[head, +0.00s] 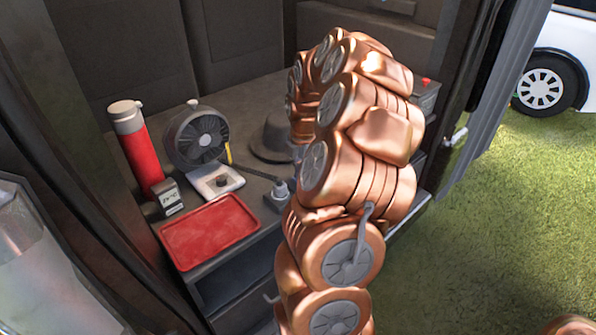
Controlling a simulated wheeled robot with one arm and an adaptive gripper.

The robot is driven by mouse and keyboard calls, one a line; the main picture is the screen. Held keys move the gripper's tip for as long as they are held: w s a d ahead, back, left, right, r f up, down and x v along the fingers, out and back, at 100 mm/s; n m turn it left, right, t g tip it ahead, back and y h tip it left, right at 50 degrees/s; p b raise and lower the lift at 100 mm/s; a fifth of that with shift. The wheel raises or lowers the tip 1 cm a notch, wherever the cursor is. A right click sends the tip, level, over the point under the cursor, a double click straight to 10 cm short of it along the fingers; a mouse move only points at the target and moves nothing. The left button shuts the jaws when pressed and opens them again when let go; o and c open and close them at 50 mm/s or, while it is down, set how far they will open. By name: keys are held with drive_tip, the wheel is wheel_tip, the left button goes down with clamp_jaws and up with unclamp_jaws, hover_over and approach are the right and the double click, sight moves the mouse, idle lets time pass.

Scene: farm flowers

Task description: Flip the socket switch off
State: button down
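A small grey block (279,195) stands on the dark counter, with a round stub on top and a dark cable reaching it from the fan; it may be the socket, and no switch on it can be made out. A grey box (425,94) with a small red part on top stands farther back, partly behind my arm; it could also hold the switch, but I cannot tell. My copper arm rises in front of the counter and bends over it. My gripper is hidden behind the arm, so its opening and distance to either item do not show.
The counter (243,181) holds a red flask (136,148), a black fan (197,136), a small dark box (168,197), a white square item (216,182), a red tray (210,232) and a dark hat (272,137). A door frame stands right. Grass (500,230) is open.

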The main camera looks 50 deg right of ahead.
drive_tip(key=shift+s+r, duration=0.15)
drive_tip(key=shift+s, duration=0.3)
wheel_tip(320, 180, up, 14)
drive_tip(key=w+p, duration=0.1)
drive_tip(key=shift+w+p, duration=0.35)
drive_tip(key=shift+p, duration=0.05)
drive_tip(key=shift+d, duration=0.1)
idle(0.9)
drive_tip(key=s+a+m+g, duration=0.1)
drive_tip(key=s+a+m, duration=0.15)
drive_tip(key=a, duration=0.95)
drive_tip(key=s+a+m, duration=0.1)
drive_tip(key=a+m, duration=0.2)
drive_tip(key=a, duration=1)
drive_tip(key=s+a+f+m+g, duration=0.1)
drive_tip(key=s+a+f+m, duration=0.2)
drive_tip(key=s+a+m, duration=0.45)
drive_tip(key=s+a+f+m+g, duration=0.1)
drive_tip(key=s+a+f+m, duration=0.25)
drive_tip(key=s, duration=0.75)
wheel_tip(320, 180, up, 15)
drive_tip(key=p, duration=1.3)
drive_tip(key=shift+w+a+f, duration=0.15)
drive_tip(key=shift+w+a, duration=0.15)
drive_tip(key=shift+w, duration=0.15)
